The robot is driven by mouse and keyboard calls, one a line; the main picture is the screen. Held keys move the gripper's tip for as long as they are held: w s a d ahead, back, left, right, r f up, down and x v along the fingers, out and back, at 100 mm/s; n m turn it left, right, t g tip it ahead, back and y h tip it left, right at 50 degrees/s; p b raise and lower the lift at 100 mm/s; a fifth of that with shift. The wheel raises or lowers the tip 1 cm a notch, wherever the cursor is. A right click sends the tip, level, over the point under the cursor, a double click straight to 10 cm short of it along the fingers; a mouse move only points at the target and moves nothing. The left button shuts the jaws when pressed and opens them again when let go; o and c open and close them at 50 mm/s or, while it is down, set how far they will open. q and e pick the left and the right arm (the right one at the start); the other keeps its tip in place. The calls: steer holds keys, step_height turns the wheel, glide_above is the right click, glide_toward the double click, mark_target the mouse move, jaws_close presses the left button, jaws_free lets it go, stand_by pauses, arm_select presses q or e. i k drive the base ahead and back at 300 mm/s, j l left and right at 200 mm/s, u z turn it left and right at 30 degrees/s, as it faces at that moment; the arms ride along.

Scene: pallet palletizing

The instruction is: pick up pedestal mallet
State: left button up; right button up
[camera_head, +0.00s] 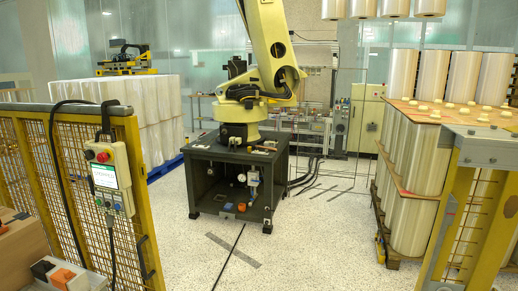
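The dark pedestal (237,178) stands on the floor near the middle of the view and carries a large yellow robot arm (268,45). A few small items lie on its top around the arm's base. One is a small orange-brown item (193,150) at the left edge, and another is a light and brown item (262,149) at the right. They are too small for me to tell which is the mallet. Neither of my grippers is in view.
A yellow mesh fence (88,180) with a control pendant (107,178) stands at left. Wrapped white rolls (135,105) stand behind it. Tall rolls on a pallet (420,185) and a yellow frame (450,225) stand at right. Speckled floor lies open between; cables run right of the pedestal.

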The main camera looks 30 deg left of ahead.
mark_target(254, 145)
steer(key=i+j+u, duration=0.25)
steer(key=i, duration=0.2)
steer(key=i+j+u, duration=0.2)
steer(key=i, duration=0.25)
steer(key=i+j+u, duration=0.1)
steer(key=i+u, duration=0.15)
steer(key=i, duration=0.2)
steer(key=i+j+z, duration=0.15)
steer(key=i+z, duration=0.2)
steer(key=i, duration=1.35)
steer(key=i+z, duration=0.15)
steer(key=i, duration=0.6)
steer(key=i+j+z, duration=0.2)
steer(key=i, duration=0.6)
steer(key=i+l+u, duration=0.25)
steer(key=i, duration=0.25)
steer(key=i+l+u, duration=0.3)
steer(key=i, duration=0.15)
steer(key=i+l+u, duration=0.15)
steer(key=u, duration=0.3)
steer(key=i+l+u, duration=0.3)
steer(key=u, duration=0.2)
steer(key=i+l+u, duration=0.25)
steer(key=u, duration=0.2)
steer(key=i+l+u, duration=0.1)
steer(key=l+u, duration=0.4)
